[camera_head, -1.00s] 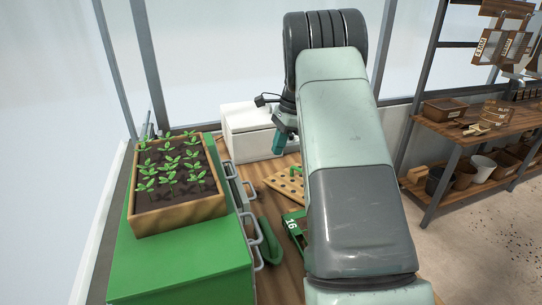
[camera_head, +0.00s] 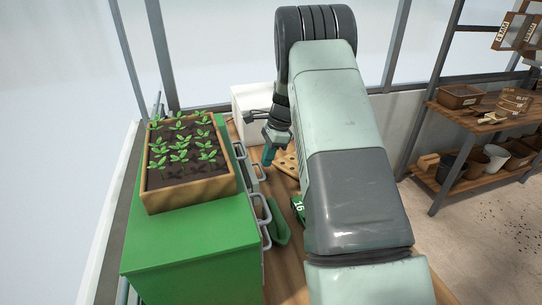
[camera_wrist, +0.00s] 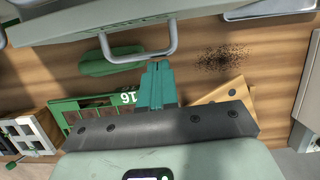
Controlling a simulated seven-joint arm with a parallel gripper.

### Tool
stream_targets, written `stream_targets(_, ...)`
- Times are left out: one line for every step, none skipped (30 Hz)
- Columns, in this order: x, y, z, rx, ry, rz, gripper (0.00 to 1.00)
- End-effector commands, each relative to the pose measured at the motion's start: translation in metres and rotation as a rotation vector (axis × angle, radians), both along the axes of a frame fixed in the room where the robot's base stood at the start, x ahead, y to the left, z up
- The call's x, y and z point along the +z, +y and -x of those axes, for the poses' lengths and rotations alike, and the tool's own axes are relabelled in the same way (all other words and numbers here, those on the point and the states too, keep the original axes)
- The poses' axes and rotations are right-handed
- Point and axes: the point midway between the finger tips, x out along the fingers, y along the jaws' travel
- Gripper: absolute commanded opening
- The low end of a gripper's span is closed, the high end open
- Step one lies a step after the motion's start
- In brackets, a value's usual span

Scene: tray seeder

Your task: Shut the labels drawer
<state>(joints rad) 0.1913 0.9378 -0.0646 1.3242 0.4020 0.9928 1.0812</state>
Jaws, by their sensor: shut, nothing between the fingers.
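The green drawer cabinet (camera_head: 190,238) has several drawers with grey handles on its right side. One drawer front (camera_head: 249,168) sticks out near its far end. In the wrist view a pale grey-green drawer front (camera_wrist: 75,32) crosses the top, with a U-shaped handle (camera_wrist: 140,59). Lettering on it is too small to read, so I cannot tell if it is the labels drawer. My gripper (camera_head: 268,160) is shut and empty, pointing down beside the far drawers. In the wrist view its fingertips (camera_wrist: 159,66) are close to the handle's right end; contact is unclear.
A wooden seedling tray (camera_head: 190,193) sits on the cabinet. A white box (camera_head: 250,98) stands behind.

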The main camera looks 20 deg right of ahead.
Motion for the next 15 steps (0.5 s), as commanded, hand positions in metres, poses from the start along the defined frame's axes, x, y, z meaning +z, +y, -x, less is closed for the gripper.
stream_targets(0.000, 0.000, 0.000, 0.000, 0.000, 0.000, 0.00)
stream_targets(0.000, 0.000, 0.000, 0.000, 0.000, 0.000, 0.00)
stream_targets(0.000, 0.000, 0.000, 0.000, 0.000, 0.000, 0.00)
stream_targets(0.000, 0.000, 0.000, 0.000, 0.000, 0.000, 0.00)
stream_targets(0.000, 0.002, 0.000, 0.001, 0.000, 0.000, 0.00)
stream_targets(0.000, 0.005, 0.000, 0.002, 0.000, 0.000, 0.00)
stream_targets(0.000, 0.008, 0.000, 0.003, 0.000, -0.001, 0.00)
stream_targets(0.000, 0.012, 0.000, 0.004, 0.001, -0.001, 0.00)
stream_targets(0.000, 0.018, 0.000, 0.004, 0.001, -0.001, 0.00)
stream_targets(0.000, 0.022, 0.000, 0.003, 0.001, 0.000, 0.00)
stream_targets(0.000, 0.026, 0.000, 0.003, 0.000, 0.000, 0.00)
stream_targets(0.000, 0.029, 0.000, 0.002, 0.000, 0.000, 0.00)
stream_targets(0.000, 0.029, 0.000, 0.001, 0.000, 0.000, 0.00)
stream_targets(0.000, 0.029, 0.000, 0.001, 0.000, 0.000, 0.00)
stream_targets(0.000, 0.029, 0.000, 0.000, 0.000, 0.000, 0.00)
